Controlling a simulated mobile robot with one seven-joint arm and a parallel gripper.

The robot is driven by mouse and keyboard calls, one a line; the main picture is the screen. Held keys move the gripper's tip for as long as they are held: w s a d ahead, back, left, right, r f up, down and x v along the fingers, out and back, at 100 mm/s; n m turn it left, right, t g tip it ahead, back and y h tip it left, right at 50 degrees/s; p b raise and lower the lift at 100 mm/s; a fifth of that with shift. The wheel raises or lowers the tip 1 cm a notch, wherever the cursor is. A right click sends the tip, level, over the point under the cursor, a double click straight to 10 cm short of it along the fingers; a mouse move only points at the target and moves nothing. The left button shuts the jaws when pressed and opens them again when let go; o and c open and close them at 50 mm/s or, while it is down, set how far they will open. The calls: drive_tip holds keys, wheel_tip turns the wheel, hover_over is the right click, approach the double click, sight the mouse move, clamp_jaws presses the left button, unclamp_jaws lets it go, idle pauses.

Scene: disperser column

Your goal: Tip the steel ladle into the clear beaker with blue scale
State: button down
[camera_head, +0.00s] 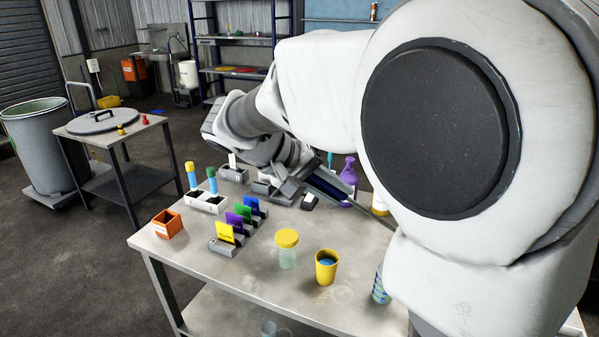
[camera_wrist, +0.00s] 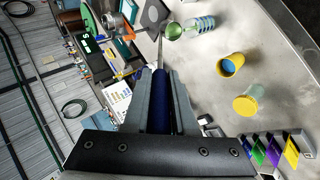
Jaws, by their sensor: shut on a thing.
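My gripper (camera_wrist: 160,108) is shut on the dark blue handle of the steel ladle (camera_wrist: 159,98). In the wrist view its thin shaft runs away to a round green shape (camera_wrist: 173,31), which looks like the bowl. The clear beaker with blue scale (camera_wrist: 200,25) stands just right of that shape. I cannot tell whether the bowl is over its mouth or beside it. In the head view the beaker (camera_head: 379,288) stands at the table's right, partly hidden by my arm. The ladle's handle (camera_head: 328,187) shows there, but its far end is hidden.
On the table (camera_head: 270,277) stand a yellow cup with blue contents (camera_head: 327,267), a yellow-lidded jar (camera_head: 287,249), card holders (camera_head: 224,245), an orange box (camera_head: 167,224) and a purple bottle (camera_head: 348,170). A side table (camera_head: 108,135) stands left.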

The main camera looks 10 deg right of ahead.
drive_tip(key=a+f+h+b, duration=0.6)
drive_tip(key=a+f+b, duration=0.4)
drive_tip(key=f+b, duration=0.2)
drive_tip(key=shift+s+a+f+t+h, duration=0.25)
drive_tip(key=shift+s+f+t+h, duration=0.05)
drive_tip(key=shift+f+h, duration=0.15)
idle(4.0)
drive_tip(key=shift+a+f, duration=0.1)
drive_tip(key=shift+f, duration=0.05)
idle(1.5)
